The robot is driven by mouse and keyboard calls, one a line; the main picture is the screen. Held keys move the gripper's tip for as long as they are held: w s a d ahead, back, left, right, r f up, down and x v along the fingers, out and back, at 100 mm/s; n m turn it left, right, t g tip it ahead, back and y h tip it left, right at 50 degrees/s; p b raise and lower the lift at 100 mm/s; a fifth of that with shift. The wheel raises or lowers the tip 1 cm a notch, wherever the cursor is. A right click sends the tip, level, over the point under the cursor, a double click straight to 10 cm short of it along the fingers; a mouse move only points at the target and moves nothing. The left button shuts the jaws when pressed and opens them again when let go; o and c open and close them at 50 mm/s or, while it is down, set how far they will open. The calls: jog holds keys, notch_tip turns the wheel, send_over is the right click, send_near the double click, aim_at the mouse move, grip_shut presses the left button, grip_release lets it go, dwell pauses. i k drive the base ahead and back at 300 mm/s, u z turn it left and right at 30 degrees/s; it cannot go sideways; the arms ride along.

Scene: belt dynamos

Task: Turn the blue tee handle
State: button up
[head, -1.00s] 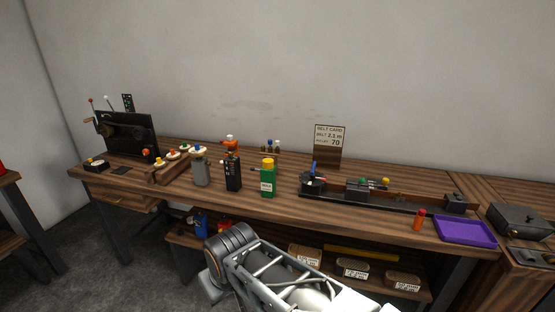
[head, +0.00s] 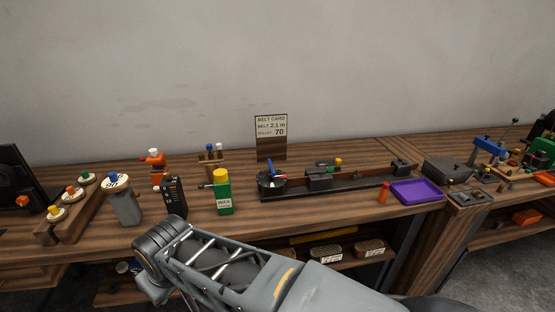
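A blue handle (head: 272,169) stands on a dark round cup (head: 268,189) at the left end of a long black rail fixture (head: 340,187) on the bench. It looks slanted; I cannot clearly tell its tee shape. Another blue knob (head: 114,177) sits on a white dial on top of a grey post (head: 125,208) further left. I cannot tell for certain which of them is the tee handle. My arm crosses the lower middle, in front of the bench. My gripper does not show, and nothing visible touches either blue part.
A green wax bottle (head: 223,196), a black handheld device (head: 174,198) and an orange-topped item (head: 153,162) stand left of the rail. A belt card (head: 271,137) stands behind. A red-orange tube (head: 383,193) and purple tray (head: 416,191) lie right. A blue tool (head: 488,146) stands further right.

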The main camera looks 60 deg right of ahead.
aim_at(271, 167)
jog(key=z, duration=0.85)
jog(key=i, duration=0.8)
jog(key=z, duration=0.9)
